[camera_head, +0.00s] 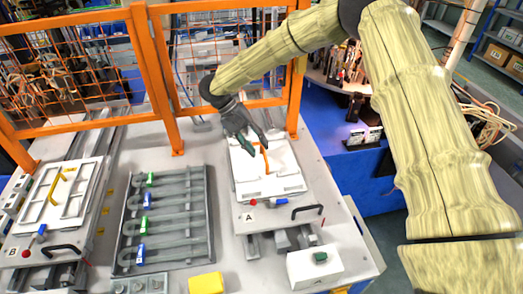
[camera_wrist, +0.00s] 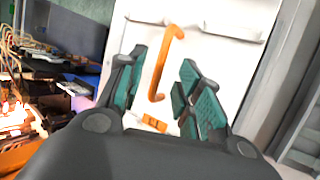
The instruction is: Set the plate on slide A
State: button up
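A white plate (camera_head: 277,176) with an orange handle (camera_head: 265,160) lies on slide A (camera_head: 262,216), the carriage with the "A" label at the right of the bench. It looks flat; I cannot tell how exactly it is seated. My gripper (camera_head: 255,143) is above the plate's far part, by the handle. In the wrist view, the teal-padded fingers (camera_wrist: 160,92) are spread apart, with the plate (camera_wrist: 220,58) and orange handle (camera_wrist: 163,62) seen through the gap. Nothing is held; the exact finger-to-handle distance is unclear.
Slide B (camera_head: 20,254) at the left carries a white plate with a yellow handle (camera_head: 62,186). A grey rack (camera_head: 166,218) with blue and green clips lies between. An orange fence (camera_head: 160,80) stands behind. A yellow block (camera_head: 206,284) and white box (camera_head: 314,266) are in front.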

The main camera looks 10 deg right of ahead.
jog(key=v, duration=0.8)
jog(key=shift+r, duration=0.3)
jog(key=shift+w+a, duration=0.1)
